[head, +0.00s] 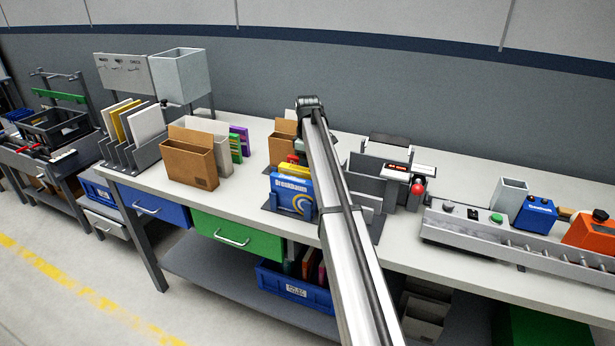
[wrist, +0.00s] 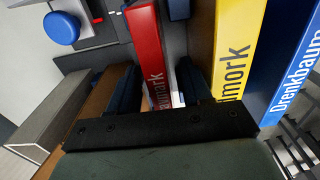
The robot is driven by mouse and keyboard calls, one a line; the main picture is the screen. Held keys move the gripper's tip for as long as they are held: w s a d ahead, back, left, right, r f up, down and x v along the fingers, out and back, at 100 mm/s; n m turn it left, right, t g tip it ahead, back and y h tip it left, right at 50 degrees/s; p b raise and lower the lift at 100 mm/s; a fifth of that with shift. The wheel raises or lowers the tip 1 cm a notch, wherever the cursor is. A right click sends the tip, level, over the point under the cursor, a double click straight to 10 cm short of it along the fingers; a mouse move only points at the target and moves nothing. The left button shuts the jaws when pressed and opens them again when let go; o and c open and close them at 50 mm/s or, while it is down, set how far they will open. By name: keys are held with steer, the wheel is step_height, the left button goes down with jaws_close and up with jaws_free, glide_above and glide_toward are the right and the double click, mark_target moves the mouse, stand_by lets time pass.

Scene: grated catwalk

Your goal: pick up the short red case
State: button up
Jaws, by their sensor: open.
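The short red case (wrist: 145,45) stands upright in a row of cases in the wrist view, with part of its dark lettering visible. My gripper (wrist: 155,78) is open, with one dark finger on each side of the red case. I cannot tell whether either finger touches it. The lower end of the case is partly hidden by my gripper. In the head view a small red top (head: 293,159) shows behind the yellow case. My gripper is mostly hidden there behind my arm.
A yellow case (wrist: 238,45) and a blue "Drenkbaum" case (wrist: 290,70) stand close on the right. A brown panel (wrist: 98,95) is close on the left. A blue round knob (wrist: 61,28) is at upper left. On the bench, a brown file box (head: 190,163) stands left of the row.

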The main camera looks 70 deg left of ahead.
steer(key=shift+f, duration=0.65)
jaws_close()
